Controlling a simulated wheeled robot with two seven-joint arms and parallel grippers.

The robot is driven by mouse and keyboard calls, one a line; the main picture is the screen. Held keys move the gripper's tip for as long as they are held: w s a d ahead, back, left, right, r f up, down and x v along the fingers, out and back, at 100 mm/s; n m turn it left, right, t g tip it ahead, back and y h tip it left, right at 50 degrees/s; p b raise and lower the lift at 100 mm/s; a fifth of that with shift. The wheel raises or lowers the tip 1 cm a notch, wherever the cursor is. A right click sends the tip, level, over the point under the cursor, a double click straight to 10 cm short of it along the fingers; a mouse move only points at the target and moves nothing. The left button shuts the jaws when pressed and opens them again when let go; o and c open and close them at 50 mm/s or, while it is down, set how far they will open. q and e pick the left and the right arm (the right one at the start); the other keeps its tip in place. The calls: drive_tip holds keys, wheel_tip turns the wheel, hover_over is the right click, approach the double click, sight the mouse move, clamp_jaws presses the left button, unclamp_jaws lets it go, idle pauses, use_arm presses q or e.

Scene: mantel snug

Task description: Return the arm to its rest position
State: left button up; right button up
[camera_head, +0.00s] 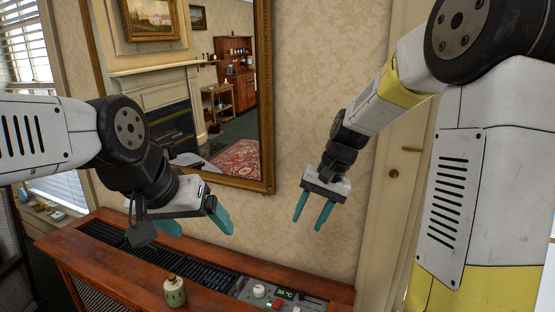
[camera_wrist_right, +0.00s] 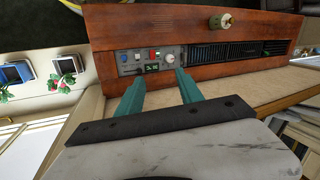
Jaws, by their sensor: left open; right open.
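My left gripper (camera_head: 196,226) comes in from the left, above the wooden cabinet. Its teal fingers are apart and hold nothing that I can see; its wrist hides part of them. My right gripper (camera_head: 312,213) hangs in front of the patterned wall, right of the mirror, with its two teal fingers pointing down, apart and empty. In the right wrist view the fingers of the right gripper (camera_wrist_right: 158,88) are spread, with the cabinet's control panel beyond them. The right gripper touches nothing visible.
A wooden cabinet (camera_head: 205,273) with a black grille runs along the wall. A small green jar (camera_head: 174,291) stands on it. A control panel (camera_head: 268,294) with a knob and display is at its right end. A gold-framed mirror (camera_head: 265,120) hangs above. A door (camera_head: 385,215) is at right.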

drive_tip(key=s+d+r+n+t, duration=0.1)
drive_tip(key=s+d+r+t, duration=0.1)
drive_tip(key=s, duration=0.6)
drive_tip(key=s+d+r+n+t+h, duration=0.1)
drive_tip(key=s+d+r+n+t, duration=0.1)
drive_tip(key=s+r, duration=0.5)
drive_tip(key=shift+s+d+r+t+h, duration=0.15)
drive_tip(key=shift+s+d+t+h, duration=0.15)
drive_tip(key=shift+s+d+t, duration=0.6)
drive_tip(key=shift+s+d, duration=0.15)
drive_tip(key=shift+d, duration=0.05)
